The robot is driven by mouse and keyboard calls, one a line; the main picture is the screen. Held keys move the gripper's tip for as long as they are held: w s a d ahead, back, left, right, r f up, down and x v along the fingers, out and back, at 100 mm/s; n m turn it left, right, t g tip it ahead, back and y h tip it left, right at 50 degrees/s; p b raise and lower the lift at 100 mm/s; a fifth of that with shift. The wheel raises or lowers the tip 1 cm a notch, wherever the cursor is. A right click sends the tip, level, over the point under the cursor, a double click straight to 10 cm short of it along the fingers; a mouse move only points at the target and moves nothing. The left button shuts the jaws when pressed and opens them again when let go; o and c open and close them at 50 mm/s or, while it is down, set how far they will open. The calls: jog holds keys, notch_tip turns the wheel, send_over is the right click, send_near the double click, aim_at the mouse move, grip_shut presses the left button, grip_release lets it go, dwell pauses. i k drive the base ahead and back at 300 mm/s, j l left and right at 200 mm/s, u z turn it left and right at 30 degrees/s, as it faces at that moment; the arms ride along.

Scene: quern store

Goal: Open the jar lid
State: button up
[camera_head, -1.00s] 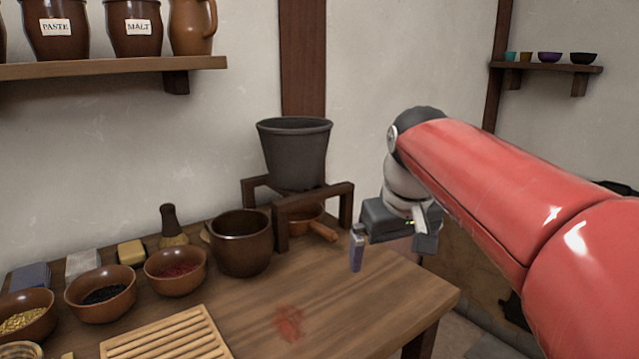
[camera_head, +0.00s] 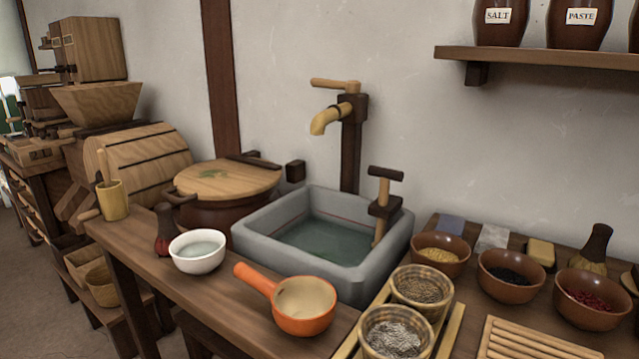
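A wide brown jar (camera_head: 208,214) stands on the counter left of the stone sink. A round pale wooden lid (camera_head: 215,183) lies over its mouth, with a green mark on top and a dark bar along its back edge. The lid covers the mouth, so the inside is hidden. Brown jars labelled SALT (camera_head: 500,25) and PASTE (camera_head: 577,25) stand on the wall shelf; their tops are cut off by the picture's edge. My gripper is not in view.
The grey stone sink (camera_head: 258,245) holds water under a wooden tap (camera_head: 330,118). A white bowl (camera_head: 197,262), a dark-red-based brush (camera_head: 164,230) and an orange pan (camera_head: 305,325) stand before the jar. Several spice bowls are at right. A wooden barrel (camera_head: 150,160) stands behind left.

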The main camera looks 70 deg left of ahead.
aim_at(232, 177)
jog(key=u, duration=3.2)
jog(key=i+j+u, duration=0.3)
jog(key=i+j, duration=0.55)
jog(key=j, duration=0.15)
